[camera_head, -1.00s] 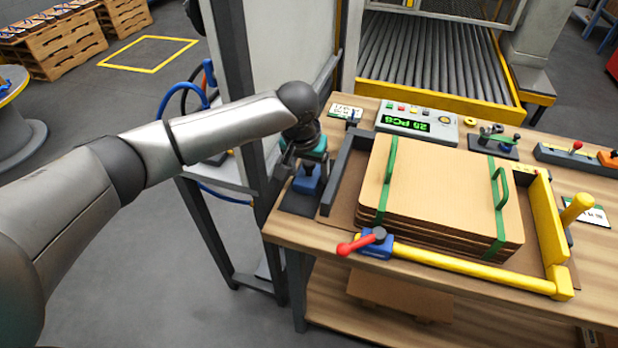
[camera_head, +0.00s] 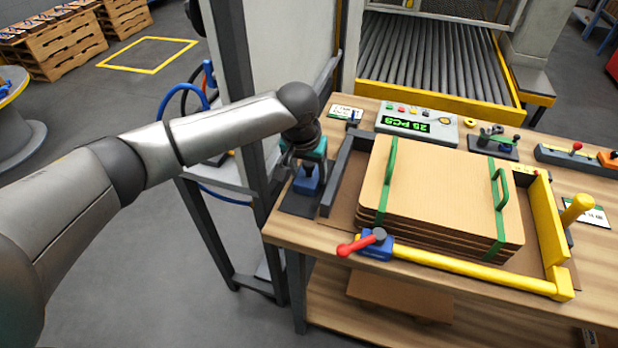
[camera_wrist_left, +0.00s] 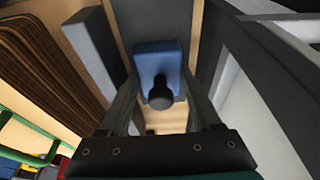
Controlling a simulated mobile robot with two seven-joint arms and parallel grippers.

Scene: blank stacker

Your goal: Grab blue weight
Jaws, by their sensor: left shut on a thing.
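The blue weight (camera_head: 310,184) is a small block at the left end of the workbench, by a dark plate (camera_head: 299,203). In the left wrist view the weight (camera_wrist_left: 157,55) has a black knob (camera_wrist_left: 160,96) on it. My left gripper (camera_head: 307,168) reaches down over the weight from above. In the wrist view its two fingers (camera_wrist_left: 160,82) stand on either side of the weight and are shut on it. The fingers and wrist hide part of the weight in the head view. I cannot tell whether it is clear of its support. My right gripper is not in view.
A stack of cardboard sheets (camera_head: 445,185) with green straps lies right of the gripper, behind a dark upright stop (camera_head: 345,168). A yellow bar (camera_head: 470,268) and a red-handled clamp (camera_head: 365,243) line the front. A grey frame post (camera_head: 240,90) stands close to my left arm.

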